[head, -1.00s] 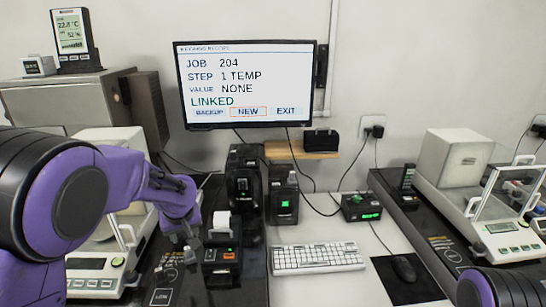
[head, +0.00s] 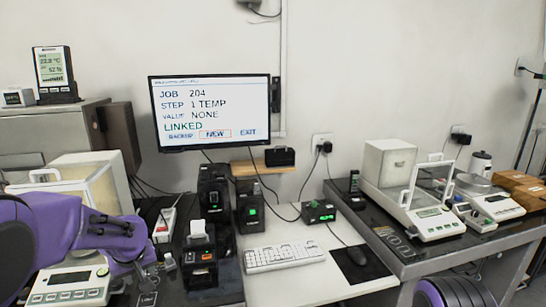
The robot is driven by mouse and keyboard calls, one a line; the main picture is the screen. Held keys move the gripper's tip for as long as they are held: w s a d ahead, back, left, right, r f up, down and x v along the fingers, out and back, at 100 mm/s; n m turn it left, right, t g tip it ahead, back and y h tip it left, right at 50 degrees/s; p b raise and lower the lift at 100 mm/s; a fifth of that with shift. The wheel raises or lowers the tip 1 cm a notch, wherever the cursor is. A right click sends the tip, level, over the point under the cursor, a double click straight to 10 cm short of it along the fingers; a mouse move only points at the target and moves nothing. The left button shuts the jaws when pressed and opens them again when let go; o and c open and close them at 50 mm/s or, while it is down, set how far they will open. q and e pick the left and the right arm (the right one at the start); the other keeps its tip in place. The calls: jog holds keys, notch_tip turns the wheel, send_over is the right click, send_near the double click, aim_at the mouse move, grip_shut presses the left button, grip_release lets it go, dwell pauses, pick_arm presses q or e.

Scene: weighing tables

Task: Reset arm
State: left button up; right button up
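My purple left arm comes in from the left. Its wrist hangs over the dark bench beside the left balance (head: 68,283). My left gripper (head: 160,266) is small and grey below the wrist, near the label printer (head: 199,256). I cannot tell whether its fingers are open or shut, and I see nothing clearly held. Of my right arm only a purple link shows at the bottom right edge; its gripper is out of view.
A monitor (head: 211,112) on the wall shows job 204, step 1 TEMP, value NONE, LINKED. A keyboard (head: 285,256) and a mouse (head: 356,255) lie on the white desk. A right balance (head: 436,223) stands on the right table. A thermometer display (head: 54,72) stands upper left.

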pick_arm(q)
jog(key=w+d+f+t, duration=0.1)
jog(key=w+t, duration=0.1)
jog(key=w, duration=0.2)
jog(key=s+d+f+t, duration=0.2)
jog(key=s+f, duration=0.9)
jog(key=f, duration=0.4)
jog(key=s+f+g, duration=0.2)
jog(key=s+f, duration=0.4)
jog(key=s, duration=0.7)
jog(key=s+f+g, duration=0.3)
jog(key=s+f, duration=0.4)
jog(key=s, duration=0.6)
jog(key=shift+s+d+f+y, duration=0.2)
jog(key=shift+s+d+y, duration=0.1)
jog(key=shift+s+d, duration=0.1)
